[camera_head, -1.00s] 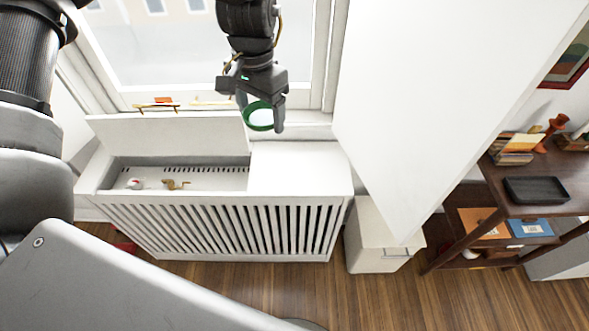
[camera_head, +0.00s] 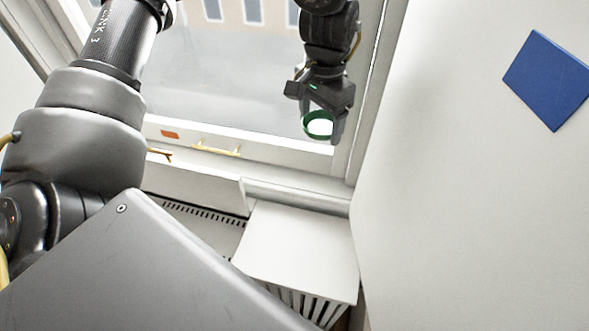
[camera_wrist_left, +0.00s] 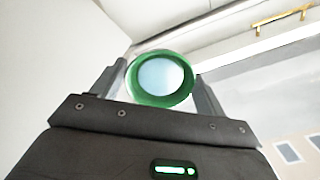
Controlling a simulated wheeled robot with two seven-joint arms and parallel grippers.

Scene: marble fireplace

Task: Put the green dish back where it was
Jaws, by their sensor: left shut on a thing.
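My left gripper (camera_head: 322,128) is shut on the green dish (camera_head: 319,124) and holds it up in front of the window, near the lower right of its frame. The dish is small and round with a green rim and a pale inside. In the left wrist view, the dish (camera_wrist_left: 161,78) sits between the two fingers of my left gripper (camera_wrist_left: 163,85), its round opening facing the camera. My right gripper is not in view.
Below is the white radiator cover (camera_head: 300,245), with an open section to its left. A yellow window handle (camera_head: 216,150) and an orange patch (camera_head: 169,134) are on the window frame. A white wall panel with a blue square (camera_head: 548,80) is at the right.

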